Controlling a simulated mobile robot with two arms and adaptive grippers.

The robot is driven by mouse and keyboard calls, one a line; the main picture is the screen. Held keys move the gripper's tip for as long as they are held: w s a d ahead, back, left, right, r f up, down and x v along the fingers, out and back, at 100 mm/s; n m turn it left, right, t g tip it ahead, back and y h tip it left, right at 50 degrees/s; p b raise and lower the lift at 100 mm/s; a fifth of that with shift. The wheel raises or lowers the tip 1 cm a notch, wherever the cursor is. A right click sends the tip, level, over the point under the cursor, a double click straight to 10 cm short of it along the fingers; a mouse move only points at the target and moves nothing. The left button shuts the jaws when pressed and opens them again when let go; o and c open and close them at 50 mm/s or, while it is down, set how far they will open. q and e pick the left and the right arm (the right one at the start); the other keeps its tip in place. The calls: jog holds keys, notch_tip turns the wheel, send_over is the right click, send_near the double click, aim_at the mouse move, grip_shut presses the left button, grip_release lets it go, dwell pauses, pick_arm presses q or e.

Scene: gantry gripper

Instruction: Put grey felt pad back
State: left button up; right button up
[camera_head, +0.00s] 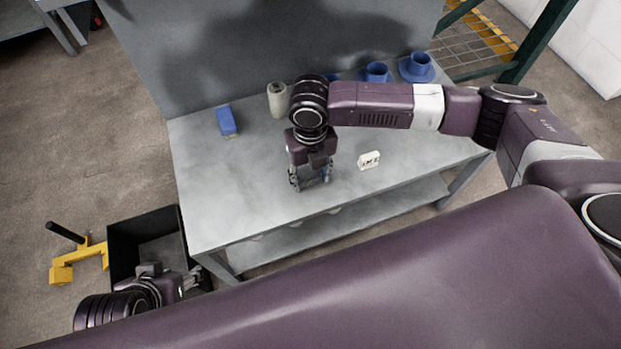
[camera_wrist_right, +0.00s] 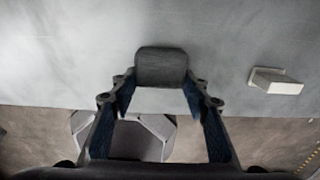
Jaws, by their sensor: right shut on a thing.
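The grey felt pad (camera_wrist_right: 161,66) shows in the right wrist view as a dark grey, rounded square at the fingertips. My right gripper (camera_wrist_right: 160,92) is shut on it. In the head view my right gripper (camera_head: 311,182) points down over the front middle of the grey table (camera_head: 225,195); the pad cannot be made out there. My left gripper (camera_head: 194,279) is low at the left, by the black bin, partly hidden by its own wrist; its fingers are too small to read.
On the table are a blue block (camera_head: 227,121), a beige cup-like thing (camera_head: 277,100), blue cups on saucers (camera_head: 376,72) and a small white block (camera_head: 369,160) right of my gripper. A black bin (camera_head: 125,235) and a yellow piece (camera_head: 75,262) stand on the floor.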

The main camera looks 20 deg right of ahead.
jog(key=shift+f, duration=0.25)
pick_arm(q)
jog(key=shift+w+d+r, duration=0.1)
jog(key=shift+w, duration=0.25)
pick_arm(e)
jog(key=o, duration=1)
